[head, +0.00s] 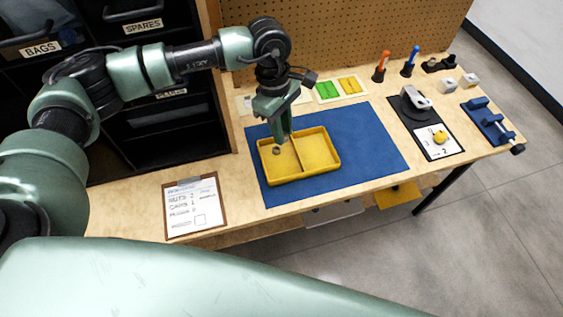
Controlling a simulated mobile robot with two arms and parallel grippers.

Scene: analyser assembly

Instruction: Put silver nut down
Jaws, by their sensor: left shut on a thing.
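My left gripper (283,139) points down over the left compartment of the yellow two-part tray (333,164). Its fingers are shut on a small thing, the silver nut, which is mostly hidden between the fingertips. A small dark, ring-shaped nut (276,151) shows just left of and below the fingertips, inside the tray's left compartment. I cannot tell whether it touches the fingers or lies apart on the tray floor. The right compartment looks empty. My right gripper is not in view.
The tray sits on a blue mat (375,145). A clipboard (193,206) lies to the left. Red (381,65) and blue (410,60) tools stand at the back right. A grey device (415,98) and blue fixture (487,122) are at right.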

